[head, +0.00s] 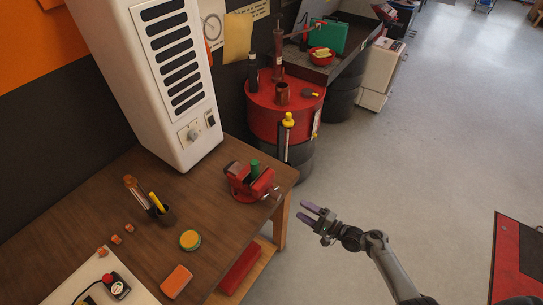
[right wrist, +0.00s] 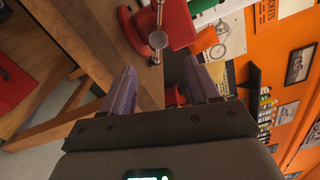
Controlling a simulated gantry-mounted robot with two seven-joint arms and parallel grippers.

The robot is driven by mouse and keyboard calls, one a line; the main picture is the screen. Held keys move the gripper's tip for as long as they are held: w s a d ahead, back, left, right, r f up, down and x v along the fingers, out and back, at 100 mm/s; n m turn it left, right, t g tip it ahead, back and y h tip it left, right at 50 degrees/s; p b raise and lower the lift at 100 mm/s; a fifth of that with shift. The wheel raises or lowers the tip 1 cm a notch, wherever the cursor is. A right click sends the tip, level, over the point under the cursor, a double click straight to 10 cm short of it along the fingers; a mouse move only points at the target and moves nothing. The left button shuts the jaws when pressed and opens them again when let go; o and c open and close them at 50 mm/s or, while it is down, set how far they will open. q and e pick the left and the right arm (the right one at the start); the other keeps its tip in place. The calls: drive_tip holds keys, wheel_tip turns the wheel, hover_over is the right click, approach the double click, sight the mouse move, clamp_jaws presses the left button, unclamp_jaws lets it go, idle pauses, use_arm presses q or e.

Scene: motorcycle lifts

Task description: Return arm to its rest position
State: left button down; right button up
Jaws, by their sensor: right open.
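My right gripper (head: 312,215) is over the open floor, just right of the wooden workbench's (head: 130,235) corner. Its two purple fingers are apart with nothing between them; they also show in the right wrist view (right wrist: 165,92). A red bench vise (head: 248,182) with a green object (head: 255,168) in it stands on the bench corner, left of the gripper and apart from it. The vise also shows at the top of the right wrist view (right wrist: 165,25). My right forearm runs down to the lower edge of the head view. My left gripper is not in these views.
A white heater-like cabinet (head: 165,80) stands on the bench. A red drum (head: 265,115) with bottles stands behind the bench corner. The grey floor (head: 430,140) is clear to the right. A red and dark lift platform (head: 512,255) lies at the lower right.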

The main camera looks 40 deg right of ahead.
drive_tip(key=s+a+f+n+g+y+p, duration=0.1)
drive_tip(key=s+a+f+g+p, duration=0.15)
drive_tip(key=s+a, duration=0.35)
drive_tip(key=s+a+r+n+g+p, duration=0.35)
drive_tip(key=a+r+n, duration=0.35)
drive_tip(key=a, duration=0.4)
drive_tip(key=s+a+r+n+g+h+p, duration=0.1)
drive_tip(key=s+a+r+n+g+h, duration=0.2)
drive_tip(key=r, duration=0.4)
drive_tip(key=s+a+r+n+g+h, duration=0.1)
drive_tip(key=r+n+h, duration=0.1)
drive_tip(key=r+n, duration=0.3)
drive_tip(key=s+d+r+n+g+h, duration=0.1)
drive_tip(key=s+d+r+n+g, duration=0.1)
drive_tip(key=s, duration=0.4)
drive_tip(key=shift+s+d+r+n+g+h, duration=0.2)
drive_tip(key=shift+d+n+g+h, duration=0.1)
drive_tip(key=shift+d+n+g, duration=0.3)
